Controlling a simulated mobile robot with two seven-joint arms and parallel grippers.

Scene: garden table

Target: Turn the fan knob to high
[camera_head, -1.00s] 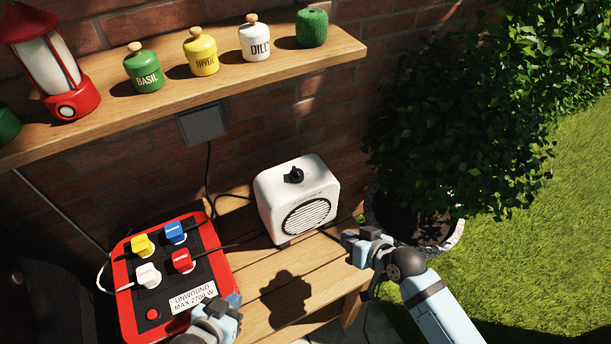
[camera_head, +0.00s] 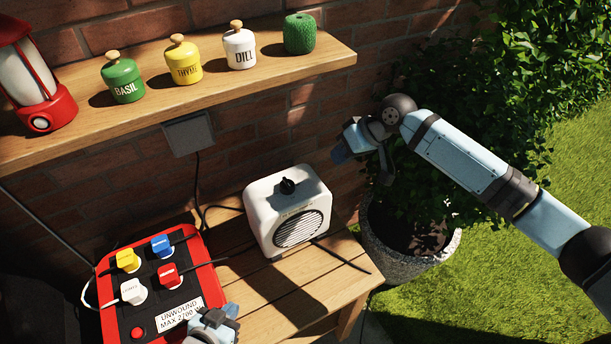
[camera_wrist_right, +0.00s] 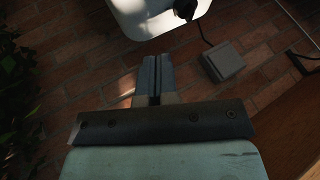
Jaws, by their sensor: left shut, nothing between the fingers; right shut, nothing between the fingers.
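The white fan heater (camera_head: 287,212) stands on the wooden table, its round dark grille facing front. Its black fan knob (camera_head: 287,186) sits on the top face; its setting is too small to read. My right gripper (camera_head: 340,152) is shut and empty, raised up and to the right of the fan, apart from it. In the right wrist view the closed fingers (camera_wrist_right: 152,74) point toward the white fan (camera_wrist_right: 150,14), and the black knob (camera_wrist_right: 185,8) shows at the upper edge. My left gripper (camera_head: 226,312) is shut and empty at the front edge of the red power box.
The red power box (camera_head: 218,283) with several coloured plugs is left of the fan. The shelf (camera_head: 250,72) above carries labelled jars and a red lantern (camera_head: 42,85). A potted bush (camera_head: 440,245) stands right. A grey wall box (camera_head: 188,134) is behind.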

